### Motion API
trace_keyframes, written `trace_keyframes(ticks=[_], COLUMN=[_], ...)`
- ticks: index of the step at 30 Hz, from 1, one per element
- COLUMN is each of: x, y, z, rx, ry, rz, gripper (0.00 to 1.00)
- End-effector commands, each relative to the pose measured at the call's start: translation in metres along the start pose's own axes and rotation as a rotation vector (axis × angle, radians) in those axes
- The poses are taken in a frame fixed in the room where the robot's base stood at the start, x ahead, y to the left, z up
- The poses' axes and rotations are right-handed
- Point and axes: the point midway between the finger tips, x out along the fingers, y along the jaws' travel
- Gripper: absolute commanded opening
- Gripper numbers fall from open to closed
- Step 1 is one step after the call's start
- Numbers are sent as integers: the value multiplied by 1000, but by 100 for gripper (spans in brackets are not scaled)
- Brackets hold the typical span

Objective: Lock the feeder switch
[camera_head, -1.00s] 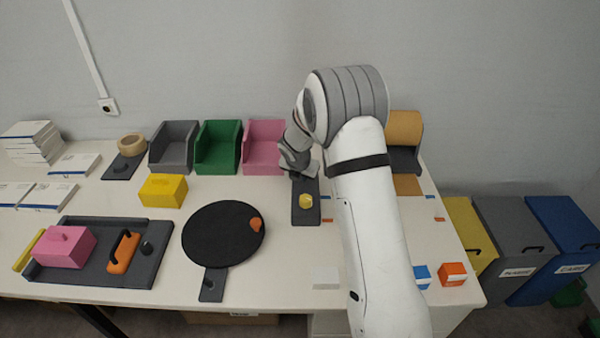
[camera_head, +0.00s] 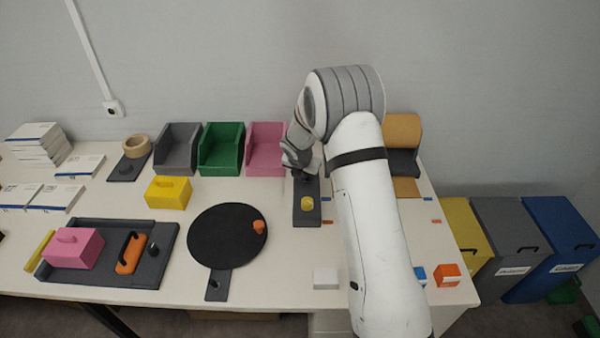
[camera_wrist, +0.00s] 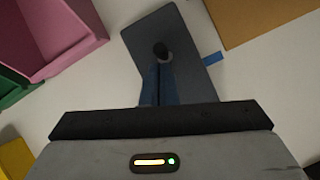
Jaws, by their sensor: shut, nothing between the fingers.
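A narrow dark grey plate (camera_head: 306,218) lies on the table beside my arm, with a yellow knob (camera_head: 307,203) near its front end. My gripper (camera_head: 301,170) is low over the plate's back end. In the wrist view, the plate (camera_wrist: 190,40) carries a black knob (camera_wrist: 161,47) on a short stem. My gripper's fingers (camera_wrist: 160,80) are shut and empty, with their tips at or just short of this knob; I cannot tell whether they touch it. The yellow knob does not show in the wrist view. No label shows which fitting is the feeder switch.
A pink bin (camera_head: 264,150) stands close left of my gripper, with green (camera_head: 221,150) and grey (camera_head: 178,150) bins beyond. A brown and grey holder (camera_head: 403,135) stands to the right. A black turntable (camera_head: 226,235) lies front left. The table between plate and turntable is clear.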

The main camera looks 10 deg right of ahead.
Motion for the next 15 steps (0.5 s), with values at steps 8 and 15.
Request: trace_keyframes(ticks=[8, 15], x=[-2, -5], y=[1, 1], z=[0, 2], rx=[-1, -1], ry=[0, 0], rz=[0, 0], gripper=[0, 0])
